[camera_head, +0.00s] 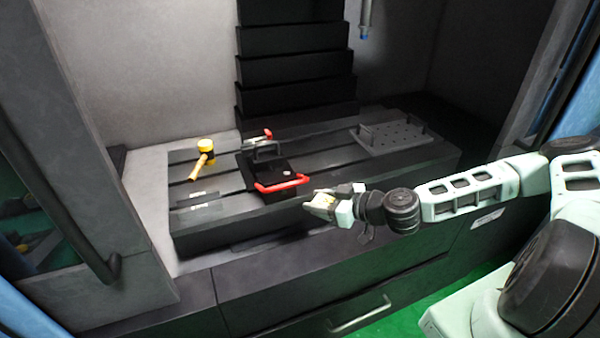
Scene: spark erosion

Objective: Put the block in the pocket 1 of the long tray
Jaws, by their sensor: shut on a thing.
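My gripper (322,204) is at the front edge of the slotted machine table, to the right of the red-handled black fixture. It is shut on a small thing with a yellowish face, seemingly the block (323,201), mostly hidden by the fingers. I cannot pick out the long tray or its pocket 1 for certain. Dark flat pieces with small pale labels (199,206) lie at the table's front left. A grey plate with several holes and two handles (385,137) lies at the back right.
A black fixture with red handles (283,185) stands mid-table, left of my gripper. A yellow mallet (203,160) lies at the left. A black stepped column (295,70) rises behind, and a spindle (365,18) hangs above. The table (345,165) is bare between fixture and plate.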

